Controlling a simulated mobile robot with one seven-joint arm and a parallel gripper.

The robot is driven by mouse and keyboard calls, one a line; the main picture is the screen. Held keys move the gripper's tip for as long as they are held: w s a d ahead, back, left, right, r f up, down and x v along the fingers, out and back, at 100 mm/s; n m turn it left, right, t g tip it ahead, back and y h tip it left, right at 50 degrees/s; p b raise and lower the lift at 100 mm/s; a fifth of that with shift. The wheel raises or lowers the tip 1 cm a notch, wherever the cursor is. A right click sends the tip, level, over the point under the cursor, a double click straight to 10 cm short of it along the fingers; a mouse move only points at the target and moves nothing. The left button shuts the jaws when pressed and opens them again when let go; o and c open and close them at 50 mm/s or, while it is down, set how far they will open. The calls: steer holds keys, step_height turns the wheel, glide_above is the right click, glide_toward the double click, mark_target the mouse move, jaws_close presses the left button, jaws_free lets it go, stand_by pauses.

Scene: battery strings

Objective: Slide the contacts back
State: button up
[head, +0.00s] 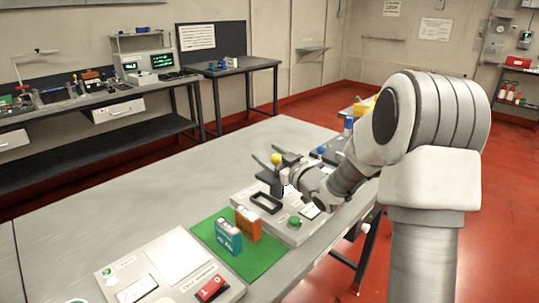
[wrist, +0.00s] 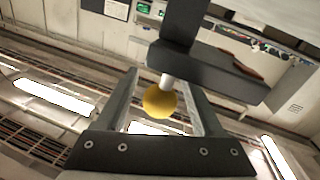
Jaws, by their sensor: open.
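A yellow ball knob (head: 276,159) shows at my gripper above a dark block on a light panel (head: 245,199). In the wrist view the yellow knob (wrist: 159,101) sits on a short white stem from a dark angled block (wrist: 215,70). My gripper (head: 269,157) has its fingers spread. In the wrist view my gripper (wrist: 162,92) has one finger on each side of the knob, with gaps beside it. Whether these knobs belong to the contacts is not clear.
A teal battery (head: 228,238) and an orange battery (head: 248,224) stand on a green mat (head: 266,259). The panel holds a green button (head: 295,221) and a black frame (head: 266,203). A panel with a red switch (head: 212,288) lies in front. The left tabletop (head: 130,205) is clear.

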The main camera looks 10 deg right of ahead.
jaws_close()
stand_by(1.3)
